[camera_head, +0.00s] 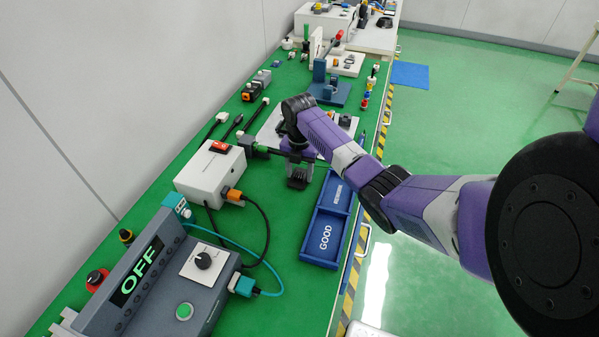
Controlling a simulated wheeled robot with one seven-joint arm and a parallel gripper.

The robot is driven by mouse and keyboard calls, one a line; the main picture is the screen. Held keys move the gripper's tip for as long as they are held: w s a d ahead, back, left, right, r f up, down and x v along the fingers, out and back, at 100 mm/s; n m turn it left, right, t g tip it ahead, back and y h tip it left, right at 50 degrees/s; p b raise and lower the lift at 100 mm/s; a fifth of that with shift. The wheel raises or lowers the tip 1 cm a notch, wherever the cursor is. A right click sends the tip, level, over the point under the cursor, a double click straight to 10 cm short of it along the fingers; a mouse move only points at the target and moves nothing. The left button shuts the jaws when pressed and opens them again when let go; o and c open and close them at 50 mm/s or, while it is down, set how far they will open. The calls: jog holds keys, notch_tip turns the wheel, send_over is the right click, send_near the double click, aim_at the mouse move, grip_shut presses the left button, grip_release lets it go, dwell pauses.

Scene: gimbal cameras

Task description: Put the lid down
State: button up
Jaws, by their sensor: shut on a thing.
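My gripper (298,181) is at the end of my purple arm, pointing down over the green bench (260,310). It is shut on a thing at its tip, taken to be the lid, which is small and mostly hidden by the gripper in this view. The gripper is between the white box with a red switch and the blue tray. I cannot tell how high it is above the bench.
The white box (207,176) is left of my gripper. The blue tray marked GOOD (322,247) is at the lower right. A grey console reading OFF (137,279) is in front, with cables. A blue fixture (328,92) and several small parts stand farther back.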

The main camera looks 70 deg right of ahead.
aim_at(299, 174)
jog(key=shift+f, duration=0.1)
jog(key=o, duration=1.4)
jog(key=shift+c, duration=0.2)
notch_tip(299, 174, up, 12)
jog(key=b, duration=0.1)
